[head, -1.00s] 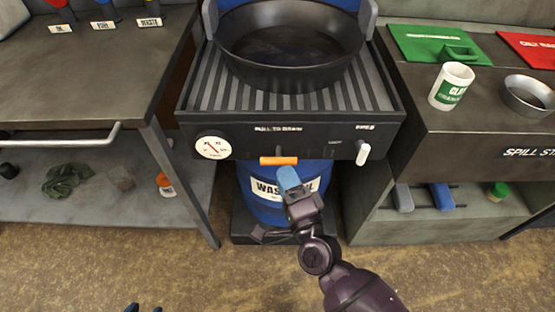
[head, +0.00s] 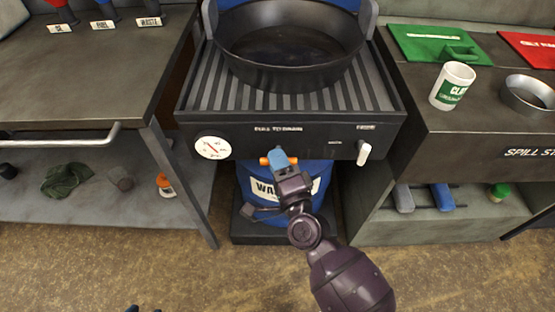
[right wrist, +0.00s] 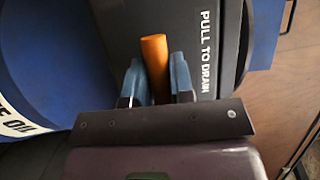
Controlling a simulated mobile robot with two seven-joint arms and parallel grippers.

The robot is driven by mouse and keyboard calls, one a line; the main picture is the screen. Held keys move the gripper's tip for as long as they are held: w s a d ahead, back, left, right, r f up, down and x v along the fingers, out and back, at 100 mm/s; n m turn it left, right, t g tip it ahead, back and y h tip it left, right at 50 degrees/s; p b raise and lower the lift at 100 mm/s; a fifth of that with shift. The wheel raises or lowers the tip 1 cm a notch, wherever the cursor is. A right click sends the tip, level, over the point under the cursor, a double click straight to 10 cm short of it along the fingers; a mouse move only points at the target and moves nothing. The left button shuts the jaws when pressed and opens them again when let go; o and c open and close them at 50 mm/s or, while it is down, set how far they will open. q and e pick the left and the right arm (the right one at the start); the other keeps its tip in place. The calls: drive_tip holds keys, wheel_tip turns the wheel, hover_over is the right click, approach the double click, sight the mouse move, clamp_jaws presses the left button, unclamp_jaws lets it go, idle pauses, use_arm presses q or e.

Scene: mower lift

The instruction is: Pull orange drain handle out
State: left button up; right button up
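The orange drain handle (right wrist: 155,60) sticks out from the black front panel beside the words PULL TO DRAIN. In the head view only small orange ends of the handle (head: 264,161) show beside my right gripper (head: 279,157), which covers the rest. In the right wrist view the two blue fingers of my right gripper (right wrist: 159,84) stand on either side of the handle, very close to it. I cannot tell whether they press on it. Only the fingertips of my left gripper (head: 145,308) show at the bottom edge, apart, far from the handle.
A black pan (head: 290,48) sits on the ribbed top above the panel. A dial (head: 212,147) and a white lever (head: 364,152) flank the handle. A blue waste oil drum (head: 254,182) stands below. Benches stand on both sides.

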clamp_jaws()
drive_tip(key=s, duration=0.4)
drive_tip(key=shift+s+p, duration=0.35)
drive_tip(key=shift+s, duration=0.05)
drive_tip(key=o, duration=0.7)
unclamp_jaws()
drive_tip(key=shift+s, duration=0.1)
drive_tip(key=v, duration=1)
drive_tip(key=shift+s, duration=0.35)
